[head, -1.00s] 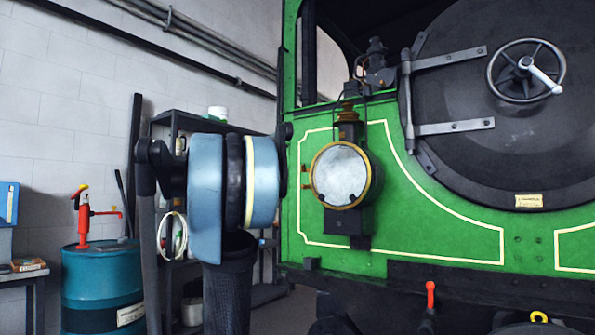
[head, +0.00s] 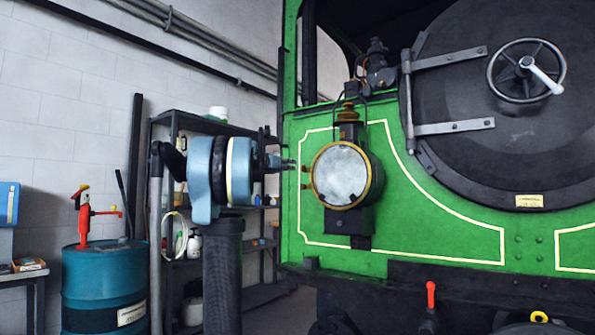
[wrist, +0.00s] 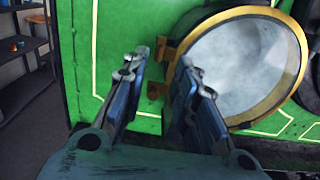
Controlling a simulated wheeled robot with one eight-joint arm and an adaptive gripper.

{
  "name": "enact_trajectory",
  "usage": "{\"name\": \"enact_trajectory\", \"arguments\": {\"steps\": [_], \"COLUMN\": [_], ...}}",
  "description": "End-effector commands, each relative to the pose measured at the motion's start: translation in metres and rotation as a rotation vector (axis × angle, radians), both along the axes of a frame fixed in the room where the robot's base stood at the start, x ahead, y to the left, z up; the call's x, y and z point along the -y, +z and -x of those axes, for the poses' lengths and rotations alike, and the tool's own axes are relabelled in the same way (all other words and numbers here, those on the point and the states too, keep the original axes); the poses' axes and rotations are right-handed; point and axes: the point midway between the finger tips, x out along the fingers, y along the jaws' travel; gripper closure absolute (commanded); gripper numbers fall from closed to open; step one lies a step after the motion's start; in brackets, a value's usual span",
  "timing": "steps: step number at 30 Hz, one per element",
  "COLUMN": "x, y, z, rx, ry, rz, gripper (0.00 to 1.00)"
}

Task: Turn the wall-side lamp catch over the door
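The round lamp (head: 341,176) has a brass-rimmed glass door and hangs on the green front panel. It also shows in the wrist view (wrist: 240,62). Two small brass fittings (head: 305,177) stick out at the rim's left side. In the wrist view they are an upper one (wrist: 166,50) and a lower one (wrist: 157,90). I cannot tell which of them is the catch. My gripper (head: 290,164) is just left of these fittings. In the wrist view my gripper (wrist: 162,60) is open, with the brass fittings seen between its fingertips. It holds nothing, and contact is not clear.
A dark shelf rack (head: 172,122) stands behind my arm along the white wall. A blue drum (head: 103,285) with a red pump stands at lower left. The round black door with a handwheel (head: 526,70) is to the right of the lamp.

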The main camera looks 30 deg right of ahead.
Motion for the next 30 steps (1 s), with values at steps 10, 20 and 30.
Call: {"name": "enact_trajectory", "arguments": {"steps": [10, 20, 30], "x": [0.058, 0.087, 0.09], "y": [0.0, 0.0, 0.0], "z": [-0.022, -0.035, -0.036], "rx": [0.001, 0.001, 0.001], "ry": [-0.004, -0.002, -0.002], "rz": [0.0, 0.0, 0.0], "gripper": [0.73, 0.73, 0.73]}}
